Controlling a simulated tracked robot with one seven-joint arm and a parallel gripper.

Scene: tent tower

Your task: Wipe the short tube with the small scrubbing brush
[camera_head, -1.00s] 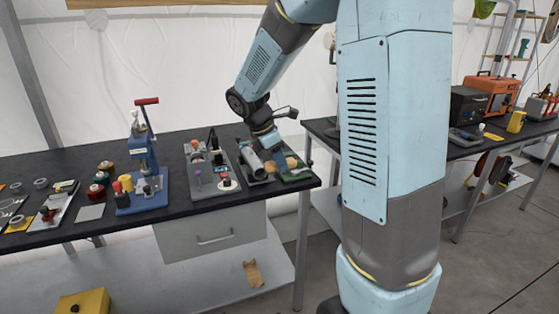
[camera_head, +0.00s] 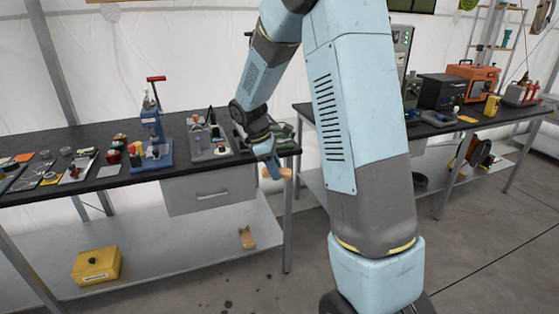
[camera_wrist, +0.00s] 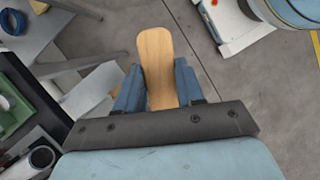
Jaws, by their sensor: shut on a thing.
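My gripper (camera_head: 272,170) is shut on the small scrubbing brush (camera_wrist: 155,55), of which I see a smooth wooden oblong back. In the wrist view the brush sits between the two blue fingers and sticks out past their tips; its bristles are hidden. In the head view the brush (camera_head: 285,173) hangs just off the front right corner of the bench, above the floor. A grey metal cylinder (camera_wrist: 41,157), which looks like the short tube, shows at the lower left of the wrist view, on the bench and apart from the brush.
The black-topped bench (camera_head: 90,190) holds a blue press (camera_head: 152,135) and several small tools. A green tray (camera_wrist: 14,105) is at its right end. A second bench (camera_head: 455,118) with machines stands at right. Open floor lies in front.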

